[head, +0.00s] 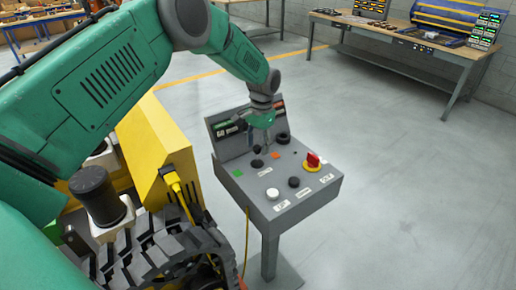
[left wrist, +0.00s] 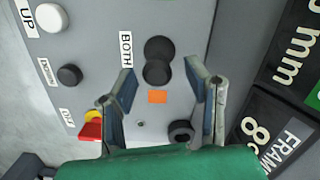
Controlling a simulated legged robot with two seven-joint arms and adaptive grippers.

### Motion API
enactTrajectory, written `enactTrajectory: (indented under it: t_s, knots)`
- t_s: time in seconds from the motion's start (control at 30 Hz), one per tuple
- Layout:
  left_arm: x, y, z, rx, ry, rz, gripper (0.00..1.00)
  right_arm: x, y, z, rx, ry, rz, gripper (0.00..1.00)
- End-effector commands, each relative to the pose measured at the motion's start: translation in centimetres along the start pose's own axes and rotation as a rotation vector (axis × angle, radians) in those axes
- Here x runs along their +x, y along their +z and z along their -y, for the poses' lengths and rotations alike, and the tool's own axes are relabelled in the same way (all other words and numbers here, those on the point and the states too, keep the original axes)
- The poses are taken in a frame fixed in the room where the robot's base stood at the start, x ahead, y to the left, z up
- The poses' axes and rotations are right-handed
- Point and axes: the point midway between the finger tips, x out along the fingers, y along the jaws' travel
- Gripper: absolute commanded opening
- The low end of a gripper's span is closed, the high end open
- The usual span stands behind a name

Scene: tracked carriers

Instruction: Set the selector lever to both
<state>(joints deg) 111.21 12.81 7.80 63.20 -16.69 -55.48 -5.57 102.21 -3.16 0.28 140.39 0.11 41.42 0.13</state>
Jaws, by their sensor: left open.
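The selector lever (left wrist: 157,60) shows in the left wrist view as two overlapping black round shapes, beside a white BOTH label (left wrist: 126,50); an orange square (left wrist: 157,96) lies near it. In the head view the black lever (head: 257,163) stands on the grey control box (head: 310,195). My left gripper (head: 266,150) is open above the panel. In the left wrist view its fingertips (left wrist: 160,72) lie on either side of the lever, with gaps visible; I cannot tell their height over it. My right gripper is not in view.
The panel also has a white button (head: 272,193), a black button (head: 294,182), a red switch on yellow (head: 313,163) and a black knob (left wrist: 181,132) near one finger. A yellow tracked carrier (head: 160,145) stands left. The floor at right is clear.

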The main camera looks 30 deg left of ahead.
Motion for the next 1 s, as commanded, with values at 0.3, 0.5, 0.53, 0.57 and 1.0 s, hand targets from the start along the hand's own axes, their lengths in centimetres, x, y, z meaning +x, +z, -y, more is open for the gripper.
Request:
enactTrajectory:
  t_s: [0.3, 0.5, 0.53, 0.57, 1.0]
  knots:
    - [-6.8, -0.1, 0.1, 0.0, 0.0, -0.003, 0.43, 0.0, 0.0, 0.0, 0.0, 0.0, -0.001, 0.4]
    - [-9.7, -0.2, 0.1, 0.0, -0.001, -0.001, 0.43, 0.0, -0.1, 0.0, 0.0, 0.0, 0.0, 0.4]
    - [-10.0, -0.2, 0.1, 0.0, -0.001, -0.001, 0.43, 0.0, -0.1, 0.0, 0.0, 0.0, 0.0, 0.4]
    - [-10.2, -0.1, 0.1, 0.0, -0.001, 0.0, 0.43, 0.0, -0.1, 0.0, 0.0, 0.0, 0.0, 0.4]
    - [-10.7, -0.1, 0.1, 0.0, 0.0, 0.001, 0.43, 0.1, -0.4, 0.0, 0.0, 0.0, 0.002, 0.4]
